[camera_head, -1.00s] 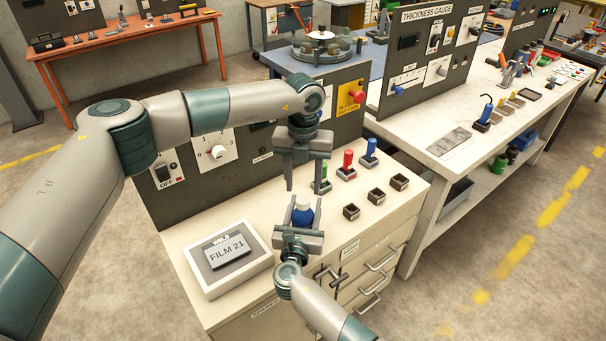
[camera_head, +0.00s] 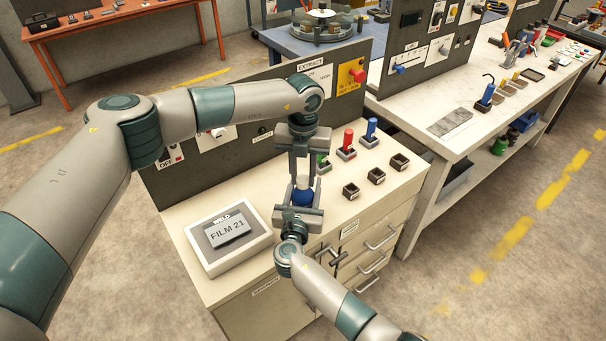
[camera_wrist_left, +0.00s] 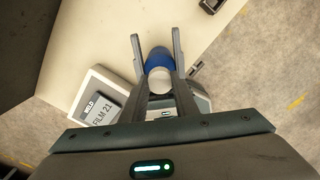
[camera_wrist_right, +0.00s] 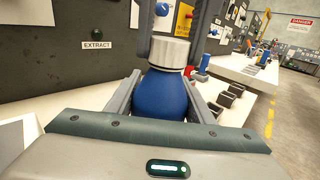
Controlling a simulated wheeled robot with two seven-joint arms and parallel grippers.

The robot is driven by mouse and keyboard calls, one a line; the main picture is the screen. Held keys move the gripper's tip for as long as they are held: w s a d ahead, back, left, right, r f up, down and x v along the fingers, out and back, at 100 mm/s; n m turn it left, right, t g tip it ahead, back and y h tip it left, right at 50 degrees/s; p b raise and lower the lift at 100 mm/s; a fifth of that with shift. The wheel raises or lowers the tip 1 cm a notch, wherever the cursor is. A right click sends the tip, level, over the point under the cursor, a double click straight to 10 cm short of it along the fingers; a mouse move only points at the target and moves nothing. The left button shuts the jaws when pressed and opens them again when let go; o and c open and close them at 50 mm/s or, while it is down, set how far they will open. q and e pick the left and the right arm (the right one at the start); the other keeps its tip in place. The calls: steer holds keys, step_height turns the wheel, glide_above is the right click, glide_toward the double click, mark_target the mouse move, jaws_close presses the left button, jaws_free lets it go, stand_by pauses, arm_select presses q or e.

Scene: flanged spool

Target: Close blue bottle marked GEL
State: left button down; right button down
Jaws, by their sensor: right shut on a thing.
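The blue bottle (camera_wrist_right: 165,97) stands upright with a pale silver cap (camera_wrist_right: 168,52) on top; it also shows in the head view (camera_head: 303,197). No GEL marking is legible. My right gripper (camera_head: 298,208) is shut around the bottle's body. My left gripper (camera_head: 304,172) points down from above, its open fingers on either side of the cap. In the left wrist view the cap (camera_wrist_left: 160,84) lies between the fingers. Whether they touch it, and how tightly the cap sits, I cannot tell.
A scale-like box marked FILM 21 (camera_head: 208,262) sits on the cream cabinet top to the left. Red (camera_head: 348,139) and blue (camera_head: 371,130) handled items and small dark square holders (camera_head: 351,191) stand to the right. The dark EXTRACT panel (camera_head: 335,92) rises behind.

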stand_by(0.5)
arm_select(q)
steer(key=m, duration=0.3)
steer(key=shift+m, duration=0.4)
steer(key=c, duration=2.5)
jaws_free()
steer(key=m, duration=0.4)
steer(key=shift+m, duration=0.3)
steer(key=shift+c, duration=0.2)
steer(key=m, duration=0.6)
steer(key=shift+m, duration=0.3)
steer(key=o, duration=1.3)
steer(key=shift+c, duration=0.2)
step_height(320, 180, up, 12)
